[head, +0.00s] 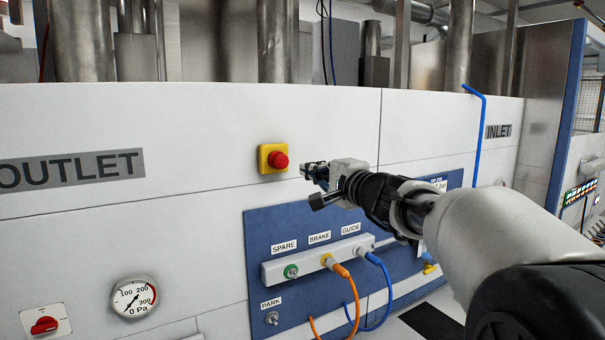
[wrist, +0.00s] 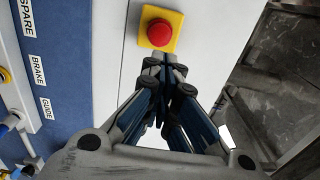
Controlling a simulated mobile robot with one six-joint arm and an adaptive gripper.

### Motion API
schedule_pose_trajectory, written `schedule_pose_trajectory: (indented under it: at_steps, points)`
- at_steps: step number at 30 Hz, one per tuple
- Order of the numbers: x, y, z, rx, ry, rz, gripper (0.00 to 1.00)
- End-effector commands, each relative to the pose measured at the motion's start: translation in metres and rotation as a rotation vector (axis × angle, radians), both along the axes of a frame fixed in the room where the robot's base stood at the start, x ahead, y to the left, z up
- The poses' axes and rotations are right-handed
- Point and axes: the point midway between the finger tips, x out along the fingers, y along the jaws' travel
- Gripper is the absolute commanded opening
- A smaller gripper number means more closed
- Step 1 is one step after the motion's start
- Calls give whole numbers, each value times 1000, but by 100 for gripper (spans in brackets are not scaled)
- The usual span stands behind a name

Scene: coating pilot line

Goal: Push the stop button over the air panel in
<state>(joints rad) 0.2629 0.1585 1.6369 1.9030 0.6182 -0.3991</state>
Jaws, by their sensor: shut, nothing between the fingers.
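The stop button is a red mushroom knob (head: 279,160) on a yellow square box (head: 265,158), fixed to the white machine wall above the blue air panel (head: 262,230). My gripper (head: 306,170) is shut and empty, just to the right of the red knob in the head view. In the wrist view the red knob (wrist: 158,33) is at the top centre, straight beyond the shut fingertips (wrist: 165,62). The fingertips overlap the lower edge of the yellow box there. I cannot tell how small the gap is, and no contact is clear.
The air panel carries a grey strip (head: 275,272) with SPARE, BRAKE and GUIDE ports. An orange hose (head: 343,270) and a blue hose (head: 378,262) hang from it. A gauge (head: 134,297) and a red rotary switch (head: 44,325) are at lower left. The wall around the button is clear.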

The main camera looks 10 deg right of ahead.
Motion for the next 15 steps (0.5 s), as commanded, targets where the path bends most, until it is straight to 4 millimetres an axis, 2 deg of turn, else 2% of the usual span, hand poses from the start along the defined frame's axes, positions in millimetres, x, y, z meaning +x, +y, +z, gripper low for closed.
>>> schedule_pose_trajectory:
  at_steps: [3,6,15]
  points:
    - [-22,-8,-2,-2,-1,-2,0]
    - [-33,-11,0,0,0,-1,0]
    - [-42,-14,0,0,1,1,0]
